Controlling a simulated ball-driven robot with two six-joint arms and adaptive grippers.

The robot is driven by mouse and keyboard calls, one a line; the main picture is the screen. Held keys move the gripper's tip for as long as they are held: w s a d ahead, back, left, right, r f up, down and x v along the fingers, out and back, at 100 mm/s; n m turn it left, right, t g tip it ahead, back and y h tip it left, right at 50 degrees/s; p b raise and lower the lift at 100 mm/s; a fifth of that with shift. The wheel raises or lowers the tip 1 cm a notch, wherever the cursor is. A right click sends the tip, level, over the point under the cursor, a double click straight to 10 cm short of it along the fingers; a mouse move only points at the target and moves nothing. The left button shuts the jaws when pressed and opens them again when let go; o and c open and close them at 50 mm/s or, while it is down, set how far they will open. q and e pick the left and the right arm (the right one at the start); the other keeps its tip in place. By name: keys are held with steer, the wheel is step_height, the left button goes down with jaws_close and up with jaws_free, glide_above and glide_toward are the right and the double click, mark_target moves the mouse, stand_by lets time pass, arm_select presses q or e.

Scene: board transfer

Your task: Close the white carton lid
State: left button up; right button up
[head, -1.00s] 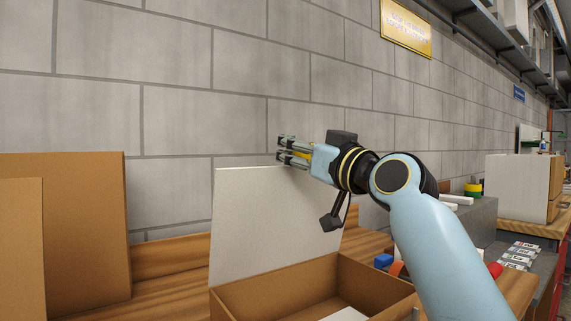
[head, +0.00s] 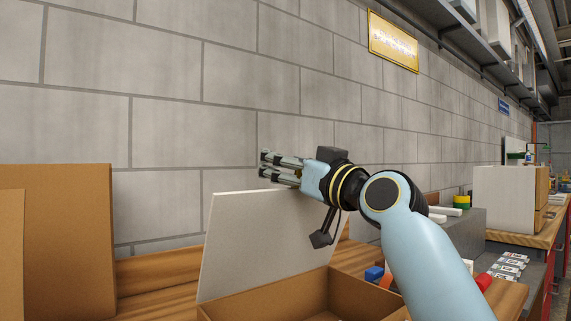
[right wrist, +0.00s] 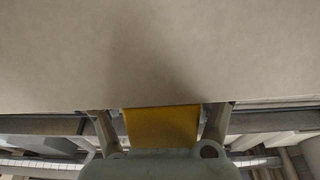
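The white carton lid (head: 262,235) stands raised in the head view, tilted a little from upright, above the left long side of the open brown carton (head: 345,290). The carton's near part is cut off by the picture's bottom edge. My right gripper (head: 266,163) is at the lid's top edge, its two fingers apart with nothing seen between them. Whether they touch the lid I cannot tell. In the right wrist view a pale flat surface (right wrist: 160,50), likely the lid, fills the upper half and hides the fingertips. My left gripper is out of view.
Brown cardboard panels (head: 70,240) stand at the left on the wooden table (head: 160,272). A grey block wall (head: 170,130) is behind.

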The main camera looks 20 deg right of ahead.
steer(key=v, duration=1.2)
steer(key=shift+f, duration=0.15)
steer(key=shift+s+d+f+b, duration=0.3)
steer(key=shift+s+f+b, duration=0.65)
steer(key=shift+f, duration=0.95)
steer(key=shift+s+d+f+b, duration=0.3)
steer(key=shift+s+f+b, duration=0.25)
steer(key=shift+f+b, duration=1.05)
steer(key=shift+s+d+f+b, duration=0.35)
steer(key=shift+s+f+b, duration=0.5)
steer(key=shift+f, duration=1.3)
steer(key=shift+w, duration=0.1)
